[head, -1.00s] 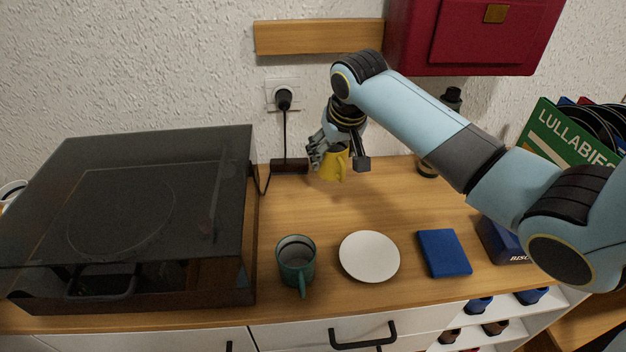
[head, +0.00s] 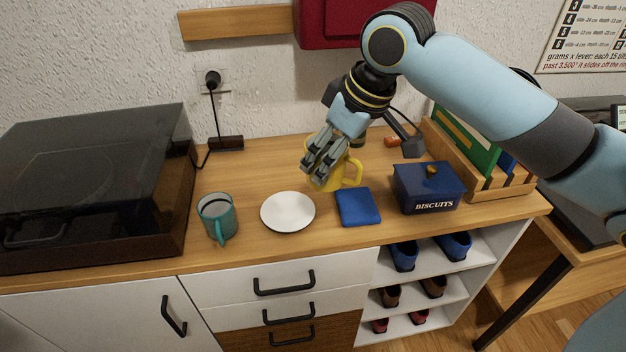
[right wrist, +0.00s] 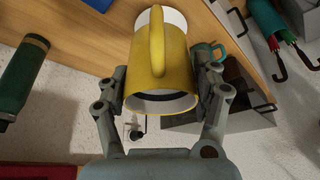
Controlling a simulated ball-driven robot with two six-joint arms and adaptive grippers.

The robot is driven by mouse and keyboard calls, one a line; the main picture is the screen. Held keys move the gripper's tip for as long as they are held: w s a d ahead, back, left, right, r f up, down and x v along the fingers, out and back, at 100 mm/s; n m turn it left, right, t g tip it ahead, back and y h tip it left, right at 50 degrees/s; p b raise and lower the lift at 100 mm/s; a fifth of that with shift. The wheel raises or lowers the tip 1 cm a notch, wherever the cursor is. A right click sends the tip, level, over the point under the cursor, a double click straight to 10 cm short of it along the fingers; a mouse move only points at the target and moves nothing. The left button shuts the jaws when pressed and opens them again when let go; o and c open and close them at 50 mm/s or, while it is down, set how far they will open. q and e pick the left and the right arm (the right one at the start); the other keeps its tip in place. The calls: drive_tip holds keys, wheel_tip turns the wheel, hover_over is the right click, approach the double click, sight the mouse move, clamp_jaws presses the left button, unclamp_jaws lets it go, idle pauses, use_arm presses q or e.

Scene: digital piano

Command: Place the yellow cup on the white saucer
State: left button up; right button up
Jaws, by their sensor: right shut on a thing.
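The yellow cup (head: 347,172) is in my right gripper (head: 318,160), behind the white saucer and to its right in the head view. The fingers hide part of the cup. In the right wrist view the yellow cup (right wrist: 163,62) sits between the two fingers of the right gripper (right wrist: 163,95), its dark open mouth and handle showing. The white saucer (head: 288,212) lies empty on the wooden cabinet top; a part of it shows behind the cup in the right wrist view (right wrist: 174,18). My left gripper is not in view.
A teal mug (head: 217,216) stands left of the saucer. A blue cloth-like square (head: 358,207) lies to its right, then a dark blue biscuit box (head: 428,188). A record player (head: 90,185) fills the left. A green bottle (right wrist: 22,75) shows in the wrist view.

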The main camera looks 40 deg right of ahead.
drive_tip(key=shift+s+d+f, duration=0.1)
drive_tip(key=shift+s+f, duration=0.35)
drive_tip(key=shift+s, duration=0.15)
drive_tip(key=shift+s+f, duration=0.4)
drive_tip(key=shift+s, duration=0.2)
drive_tip(key=w+f, duration=0.2)
drive_tip(key=w, duration=0.1)
drive_tip(key=w+a+f, duration=0.1)
drive_tip(key=w, duration=0.1)
drive_tip(key=shift+a+b, duration=0.1)
drive_tip(key=shift+b, duration=0.2)
hover_over(290, 211)
wheel_tip(290, 211, down, 4)
wheel_tip(290, 211, down, 4)
drive_tip(key=shift+r, duration=0.1)
drive_tip(key=shift+f, duration=0.25)
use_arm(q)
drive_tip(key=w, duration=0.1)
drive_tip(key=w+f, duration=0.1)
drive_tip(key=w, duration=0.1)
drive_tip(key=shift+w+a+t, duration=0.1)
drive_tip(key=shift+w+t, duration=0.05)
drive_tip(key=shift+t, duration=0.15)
use_arm(e)
drive_tip(key=shift+f, duration=0.15)
